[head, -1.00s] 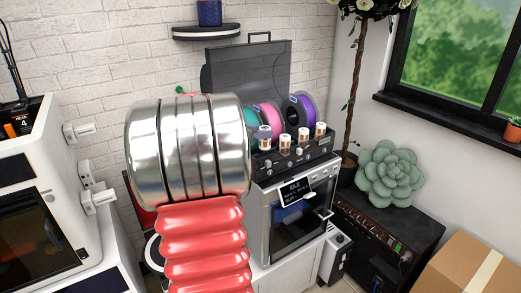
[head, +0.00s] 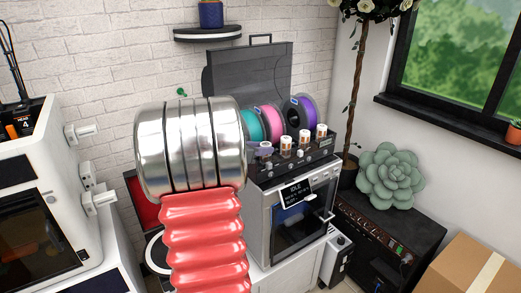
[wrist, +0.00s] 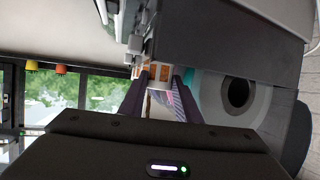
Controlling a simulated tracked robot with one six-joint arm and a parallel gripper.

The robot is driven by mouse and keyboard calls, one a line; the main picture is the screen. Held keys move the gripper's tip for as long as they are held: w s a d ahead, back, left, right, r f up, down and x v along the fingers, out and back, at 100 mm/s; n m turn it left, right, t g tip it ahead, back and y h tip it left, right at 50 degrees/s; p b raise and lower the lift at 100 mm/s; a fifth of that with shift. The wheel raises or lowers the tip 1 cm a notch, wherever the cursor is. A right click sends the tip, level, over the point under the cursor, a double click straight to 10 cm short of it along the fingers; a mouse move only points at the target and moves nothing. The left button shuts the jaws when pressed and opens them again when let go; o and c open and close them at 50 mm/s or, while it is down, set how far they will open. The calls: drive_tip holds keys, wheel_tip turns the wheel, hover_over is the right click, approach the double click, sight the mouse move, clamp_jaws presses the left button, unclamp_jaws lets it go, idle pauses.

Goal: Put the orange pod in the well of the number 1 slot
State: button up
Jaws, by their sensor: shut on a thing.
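My gripper (wrist: 159,84) is in the wrist view, its two dark purple fingers closing in around a small white-and-orange pod (wrist: 159,71) at their tips. The pod is partly hidden by the fingers. The ledge's left end is partly covered by my arm, and no slot numbers are readable.
Teal, pink (head: 271,119) and purple spools stand behind the ledge, under a raised dark lid (head: 250,78). A white printer (head: 30,200) is at the left. A black cabinet with a succulent (head: 390,175) and a cardboard box (head: 470,270) are at the right.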

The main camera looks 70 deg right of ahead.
drive_tip(key=o, duration=0.8)
drive_tip(key=shift+f, duration=0.1)
drive_tip(key=shift+w+a+r, duration=0.15)
drive_tip(key=shift+a+r, duration=0.1)
drive_tip(key=v, duration=1.1)
drive_tip(key=shift+a, duration=0.2)
drive_tip(key=shift+w, duration=0.1)
